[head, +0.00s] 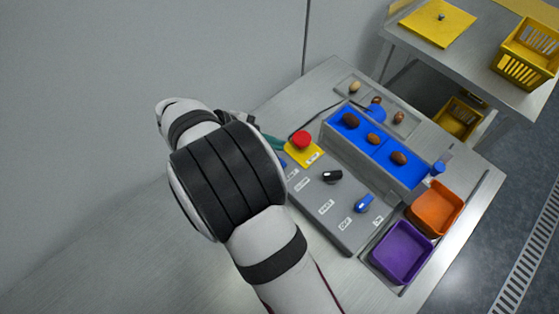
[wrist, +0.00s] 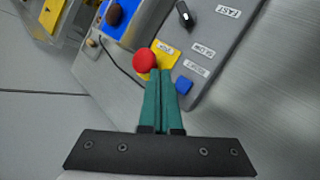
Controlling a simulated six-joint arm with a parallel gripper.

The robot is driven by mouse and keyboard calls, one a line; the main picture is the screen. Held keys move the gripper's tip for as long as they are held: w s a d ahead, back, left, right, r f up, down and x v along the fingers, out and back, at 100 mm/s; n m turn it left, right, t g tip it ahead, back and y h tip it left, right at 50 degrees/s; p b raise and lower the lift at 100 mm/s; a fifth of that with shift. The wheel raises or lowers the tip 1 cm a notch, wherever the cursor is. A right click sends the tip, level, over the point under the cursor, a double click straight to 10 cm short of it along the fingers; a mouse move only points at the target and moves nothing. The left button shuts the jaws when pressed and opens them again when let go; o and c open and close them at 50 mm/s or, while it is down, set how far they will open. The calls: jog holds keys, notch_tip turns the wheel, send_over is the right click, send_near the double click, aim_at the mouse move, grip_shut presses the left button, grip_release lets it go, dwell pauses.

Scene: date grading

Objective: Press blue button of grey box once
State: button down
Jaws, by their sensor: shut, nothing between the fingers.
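The grey control box (head: 335,215) lies on the metal table, its top panel facing up. Its blue button (wrist: 184,86) shows in the wrist view just right of my fingertips; in the head view only a sliver of it (head: 283,163) shows beside my arm. My gripper (wrist: 161,71) is shut and empty, its green fingers pointing toward the box end with the red mushroom button (wrist: 145,62) on a yellow plate. In the wrist view the fingertips overlap the plate's edge; I cannot tell whether they touch it. In the head view my wrist hides much of the gripper.
A black knob (head: 332,177) and a blue knob (head: 363,204) stand on the panel. Beside the box are a blue trough (head: 352,146) with dates, an orange tray (head: 436,208) and a purple tray (head: 401,252). A wall (head: 180,50) runs behind the table.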

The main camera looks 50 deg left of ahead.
jog(key=shift+f, duration=2.5)
jog(key=shift+f, duration=0.4)
jog(key=shift+f, duration=0.45)
dwell(0.6)
jog(key=shift+r, duration=0.9)
jog(key=shift+r, duration=2.5)
